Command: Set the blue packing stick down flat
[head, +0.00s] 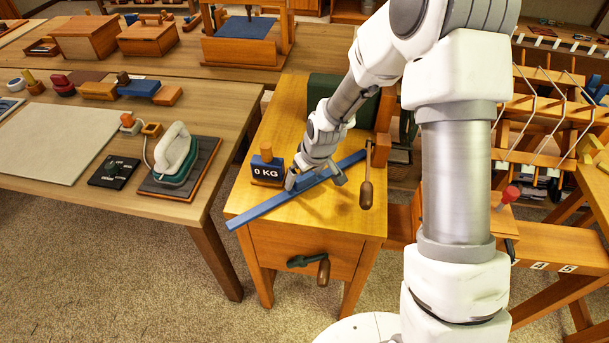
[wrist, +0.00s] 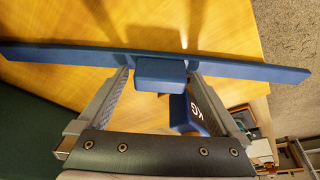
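The blue packing stick (head: 262,209) is a long thin bar lying diagonally across the wooden bench top (head: 330,215), its left end jutting past the bench edge. In the wrist view the stick (wrist: 60,55) spans nearly the full width, with a blue block (wrist: 160,72) at its middle. My gripper (head: 315,182) is low over the stick. Its fingers are spread either side of the block, close to the right side and with a slight gap at the left. Whether the stick's underside fully touches the bench is hidden.
A blue weight marked 0 KG (head: 266,168) stands close behind the stick and shows in the wrist view (wrist: 188,113). A table with an iron (head: 174,155) stands to the left.

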